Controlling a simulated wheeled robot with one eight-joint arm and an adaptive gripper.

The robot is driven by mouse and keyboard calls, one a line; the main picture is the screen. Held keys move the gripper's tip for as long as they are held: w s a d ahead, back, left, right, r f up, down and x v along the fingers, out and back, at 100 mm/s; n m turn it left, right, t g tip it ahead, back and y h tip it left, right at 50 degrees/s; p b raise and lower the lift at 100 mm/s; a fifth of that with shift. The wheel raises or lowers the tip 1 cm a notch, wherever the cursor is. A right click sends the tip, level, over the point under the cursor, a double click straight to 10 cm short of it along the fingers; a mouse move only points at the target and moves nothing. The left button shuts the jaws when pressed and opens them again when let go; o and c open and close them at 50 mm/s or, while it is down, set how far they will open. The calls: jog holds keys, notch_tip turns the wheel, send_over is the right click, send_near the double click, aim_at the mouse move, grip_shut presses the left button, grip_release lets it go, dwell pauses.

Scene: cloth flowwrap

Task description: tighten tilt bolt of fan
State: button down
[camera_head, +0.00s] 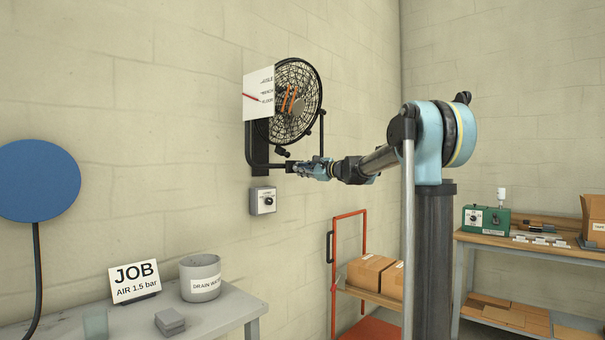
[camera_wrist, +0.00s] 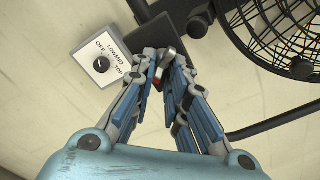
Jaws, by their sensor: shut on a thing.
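The black caged fan (camera_head: 297,100) hangs on a wall bracket (camera_head: 254,148). Its cage also shows at the upper right of the wrist view (camera_wrist: 275,35). Dark round knobs show on the fan's mount, one at the top (camera_wrist: 197,26) and one beside the cage (camera_wrist: 302,68). I cannot tell which part is the tilt bolt. My gripper (camera_head: 292,168) is just below the fan, by the bracket's lower arm. In the wrist view its fingertips (camera_wrist: 166,66) are shut on a small grey piece (camera_wrist: 168,54) with red beside it, mostly hidden by the fingers.
A white card (camera_head: 258,92) with printed words and a red pointer stands beside the fan. A dial box (camera_head: 263,200) is on the wall below. A red cart (camera_head: 349,216) with cartons stands beneath my arm. A grey table (camera_head: 240,311) holds a JOB sign (camera_head: 135,280) and pot.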

jog(key=shift+s+f+m, duration=0.1)
jog(key=shift+f+m, duration=0.05)
jog(key=shift+m, duration=0.65)
jog(key=c, duration=1.8)
grip_release()
jog(key=shift+o, duration=0.2)
jog(key=v, duration=1.1)
jog(key=shift+s+d, duration=0.25)
jog(key=shift+d, duration=0.1)
